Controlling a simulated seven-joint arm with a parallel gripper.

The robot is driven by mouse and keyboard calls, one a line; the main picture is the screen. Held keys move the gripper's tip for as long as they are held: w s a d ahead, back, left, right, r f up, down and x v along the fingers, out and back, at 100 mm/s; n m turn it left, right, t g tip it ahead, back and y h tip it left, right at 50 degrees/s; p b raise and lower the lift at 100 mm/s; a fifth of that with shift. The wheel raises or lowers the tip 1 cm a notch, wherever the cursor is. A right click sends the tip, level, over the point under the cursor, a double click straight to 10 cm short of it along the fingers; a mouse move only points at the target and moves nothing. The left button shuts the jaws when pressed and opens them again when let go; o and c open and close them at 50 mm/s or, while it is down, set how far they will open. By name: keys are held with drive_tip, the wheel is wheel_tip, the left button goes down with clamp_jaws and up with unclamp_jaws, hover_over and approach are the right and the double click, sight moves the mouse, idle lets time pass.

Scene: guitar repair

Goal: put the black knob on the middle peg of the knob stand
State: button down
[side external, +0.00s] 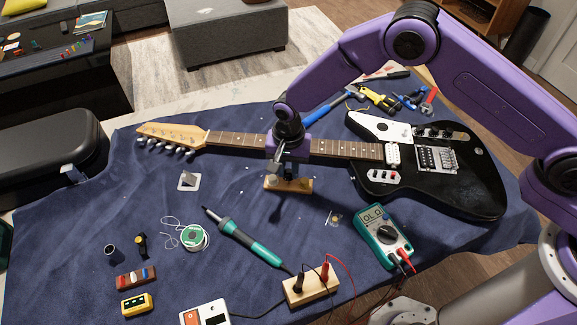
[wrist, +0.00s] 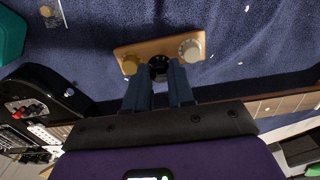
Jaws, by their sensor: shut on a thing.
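The knob stand is a small wooden block (side external: 291,188) on the blue cloth, left of the guitar body; it also shows in the wrist view (wrist: 145,47). A gold knob (wrist: 130,65) sits at one end and a silver knob (wrist: 190,50) at the other. My gripper (wrist: 159,72) is shut on the black knob (wrist: 158,66), which appears between the two, over the stand's middle. In the side view my gripper (side external: 286,177) points down at the stand and hides the black knob. The middle peg is hidden, so I cannot tell whether the knob is seated on it.
The guitar neck (side external: 235,139) runs right behind the stand, under my wrist. A soldering iron (side external: 243,236), solder spool (side external: 194,237) and multimeter (side external: 383,236) lie in front. A small white stand (side external: 189,181) is at left. Open cloth surrounds the knob stand's front.

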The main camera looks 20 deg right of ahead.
drive_tip(key=shift+f, duration=1.05)
idle(2.1)
drive_tip(key=c, duration=0.8)
unclamp_jaws()
drive_tip(key=shift+r, duration=0.1)
drive_tip(key=shift+r, duration=2.95)
drive_tip(key=shift+o, duration=0.4)
drive_tip(key=shift+r, duration=0.45)
drive_tip(key=shift+o, duration=0.9)
